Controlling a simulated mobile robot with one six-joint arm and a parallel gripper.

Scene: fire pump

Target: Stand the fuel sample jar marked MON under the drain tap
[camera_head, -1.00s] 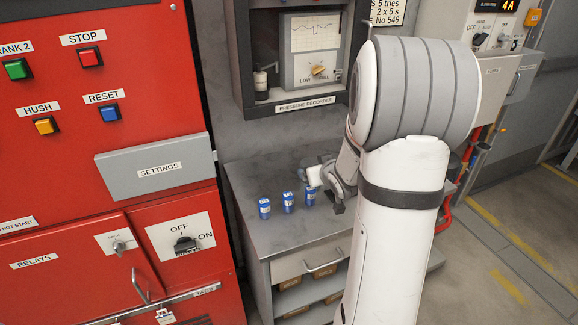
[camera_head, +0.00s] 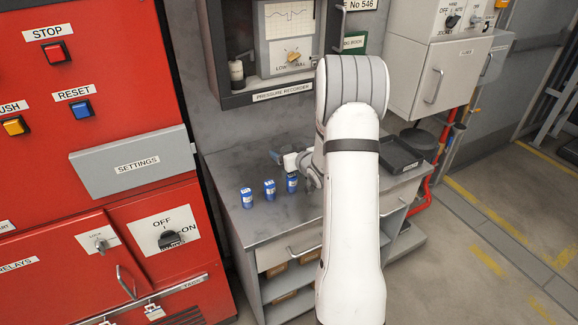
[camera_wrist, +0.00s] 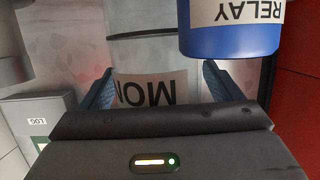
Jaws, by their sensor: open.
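The jar marked MON (camera_wrist: 148,90) shows in the wrist view, its white label upside down, with clear glass above the label in the picture. It lies between the two blue fingers of my gripper (camera_wrist: 158,70), which are open; I cannot tell whether either finger touches it. In the head view my gripper (camera_head: 284,160) is low over the bench, by the rightmost of three small blue cans (camera_head: 292,183). There I cannot make out the jar clearly. A blue can labelled RELAY (camera_wrist: 232,30) is close beside the jar in the wrist view. I cannot identify the drain tap.
The other blue cans (camera_head: 247,198) (camera_head: 270,190) stand to the left on the grey bench (camera_head: 225,165). A black tray (camera_head: 400,156) lies at the bench's right. The pressure recorder (camera_head: 290,45) hangs above. Red panels (camera_head: 95,130) border the left.

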